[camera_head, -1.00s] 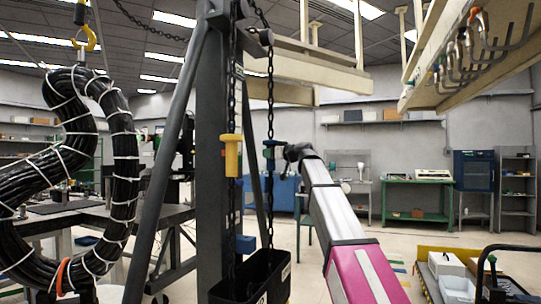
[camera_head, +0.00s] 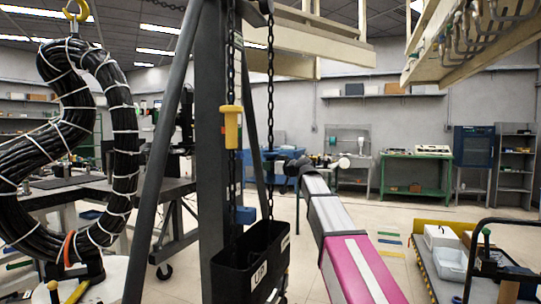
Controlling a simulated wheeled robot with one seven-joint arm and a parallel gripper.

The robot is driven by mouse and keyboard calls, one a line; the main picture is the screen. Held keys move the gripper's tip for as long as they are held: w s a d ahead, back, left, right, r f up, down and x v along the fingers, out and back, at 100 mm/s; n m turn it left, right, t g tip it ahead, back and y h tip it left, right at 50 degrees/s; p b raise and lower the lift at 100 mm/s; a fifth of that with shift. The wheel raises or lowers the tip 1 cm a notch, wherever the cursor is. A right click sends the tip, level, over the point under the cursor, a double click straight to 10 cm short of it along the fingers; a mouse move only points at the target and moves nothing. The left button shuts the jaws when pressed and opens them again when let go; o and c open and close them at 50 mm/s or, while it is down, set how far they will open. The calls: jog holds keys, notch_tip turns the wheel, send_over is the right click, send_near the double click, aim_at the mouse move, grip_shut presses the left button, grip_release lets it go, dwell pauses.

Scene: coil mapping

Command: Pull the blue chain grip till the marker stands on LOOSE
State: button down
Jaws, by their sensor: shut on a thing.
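A blue chain grip (camera_head: 269,154) hangs on the right-hand dark chain in the head view, right of the grey post. My gripper (camera_head: 281,158) reaches to it from the right and is shut on it; the fingers are small and dark, so the exact hold is hard to see. A yellow chain grip (camera_head: 231,127) hangs on the chain to the left, higher than the blue one. A lower blue block (camera_head: 245,215) shows just above the black bin; what it is fixed to is unclear. I cannot make out the marker or the word LOOSE.
A black chain bin (camera_head: 250,262) stands below the chains, against the grey post (camera_head: 212,180). A thick black cable coil (camera_head: 124,150) hangs from a yellow hook (camera_head: 77,10) at left. A yellow-edged cart (camera_head: 428,275) stands at lower right. Floor beyond my arm is open.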

jog(key=shift+f, duration=0.7)
jog(key=c, duration=0.7)
grip_release()
jog(key=shift+d, duration=0.1)
jog(key=v, duration=1)
jog(key=shift+s+d, duration=0.2)
jog(key=shift+s, duration=0.1)
